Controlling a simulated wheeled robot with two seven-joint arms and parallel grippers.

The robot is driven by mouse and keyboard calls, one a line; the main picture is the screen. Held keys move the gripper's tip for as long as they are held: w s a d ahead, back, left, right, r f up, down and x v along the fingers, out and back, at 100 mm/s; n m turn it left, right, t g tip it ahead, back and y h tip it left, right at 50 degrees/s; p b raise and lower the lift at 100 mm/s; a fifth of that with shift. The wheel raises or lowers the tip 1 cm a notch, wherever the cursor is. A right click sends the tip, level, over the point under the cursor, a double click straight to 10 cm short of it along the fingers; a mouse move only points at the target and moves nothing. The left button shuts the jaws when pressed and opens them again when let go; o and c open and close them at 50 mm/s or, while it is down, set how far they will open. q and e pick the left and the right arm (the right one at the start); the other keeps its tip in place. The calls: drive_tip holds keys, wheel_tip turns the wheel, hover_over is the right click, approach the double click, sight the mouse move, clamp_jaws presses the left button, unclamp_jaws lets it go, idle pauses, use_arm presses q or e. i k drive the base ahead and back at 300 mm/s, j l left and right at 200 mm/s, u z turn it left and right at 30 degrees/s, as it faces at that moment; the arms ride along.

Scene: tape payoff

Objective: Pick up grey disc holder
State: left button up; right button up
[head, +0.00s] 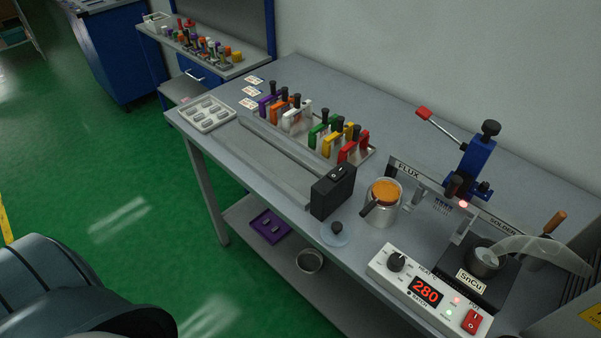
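A row of clamp-like holders with black knobs stands on a tray behind: purple (265,103), orange (281,110), white (297,119), green (320,134), yellow (340,143) and red (354,151). Neither of my grippers is in view.
A black switch box (333,190), a metal cup with orange contents (381,203), a heater control box (427,291) and a solder pot (484,262) crowd the right. A blue lever press (477,160) stands behind. A lower shelf holds a purple tray (257,224).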

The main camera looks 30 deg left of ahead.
sight(448, 197)
drive_tip(key=k+j, duration=0.1)
drive_tip(key=j, duration=1)
drive_tip(key=k+j+z, duration=0.1)
drive_tip(key=j, duration=0.45)
drive_tip(key=k, duration=0.05)
